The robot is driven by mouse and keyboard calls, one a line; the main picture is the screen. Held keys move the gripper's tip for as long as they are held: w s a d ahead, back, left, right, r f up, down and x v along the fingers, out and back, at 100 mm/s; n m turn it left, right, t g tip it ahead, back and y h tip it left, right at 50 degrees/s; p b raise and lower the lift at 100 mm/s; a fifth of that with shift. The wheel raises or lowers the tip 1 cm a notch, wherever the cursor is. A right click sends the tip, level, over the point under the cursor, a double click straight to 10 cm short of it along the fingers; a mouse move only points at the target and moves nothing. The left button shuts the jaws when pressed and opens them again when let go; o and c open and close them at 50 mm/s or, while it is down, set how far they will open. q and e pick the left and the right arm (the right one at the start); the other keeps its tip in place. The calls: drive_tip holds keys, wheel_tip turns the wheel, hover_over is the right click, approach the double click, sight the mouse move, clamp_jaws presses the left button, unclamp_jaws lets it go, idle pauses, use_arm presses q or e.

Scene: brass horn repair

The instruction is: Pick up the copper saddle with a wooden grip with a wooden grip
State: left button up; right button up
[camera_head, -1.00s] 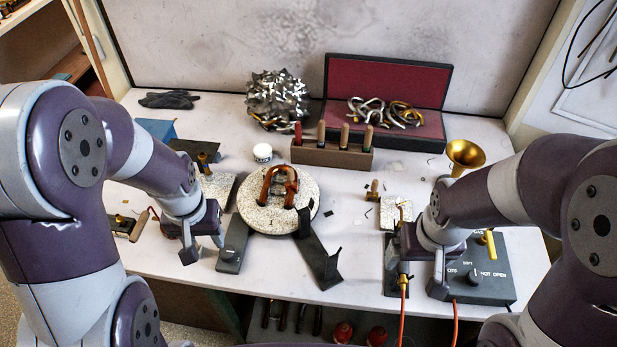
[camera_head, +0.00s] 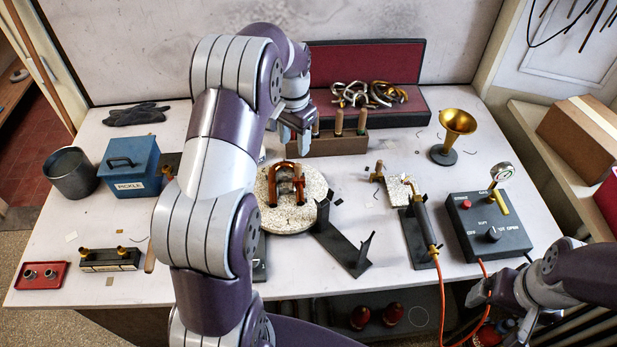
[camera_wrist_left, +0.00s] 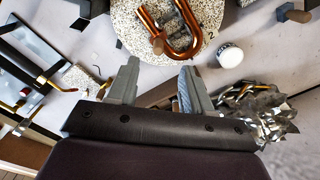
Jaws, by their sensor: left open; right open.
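A bent copper tube (camera_head: 272,187) lies on a round speckled board. The tube also shows in the left wrist view (camera_wrist_left: 187,42). A small brown piece (camera_wrist_left: 158,44) sits at the tube's end there; I cannot tell whether it is the copper saddle's wooden grip. Several wooden-handled tools (camera_head: 339,121) stand in a brown rack (camera_head: 328,145). My left gripper (camera_head: 290,138) is over the rack's left end and hides part of it. In the left wrist view its jaws (camera_wrist_left: 160,72) are apart and empty. My right gripper (camera_head: 476,296) is open at the lower right, off the table's front.
The round board (camera_head: 312,208) has dark metal stands (camera_head: 345,250) beside it. A brass bell (camera_head: 457,122), a control box (camera_head: 488,232) and a torch with an orange hose (camera_head: 440,290) are on the right. A blue pickle box (camera_head: 130,165) is at the left. My left arm hides the table's left middle.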

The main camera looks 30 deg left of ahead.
sight(298, 165)
use_arm(q)
drive_tip(key=f+p, duration=0.1)
drive_tip(key=f, duration=0.2)
drive_tip(key=f+p, duration=0.1)
drive_tip(key=f, duration=0.6)
drive_tip(key=shift+w+d+p, duration=0.2)
drive_tip(key=shift+w+p, duration=0.15)
drive_tip(key=shift+p, duration=0.05)
drive_tip(key=shift+f, duration=0.35)
clamp_jaws()
use_arm(e)
drive_tip(key=shift+a+r, duration=0.1)
drive_tip(key=shift+r, duration=0.4)
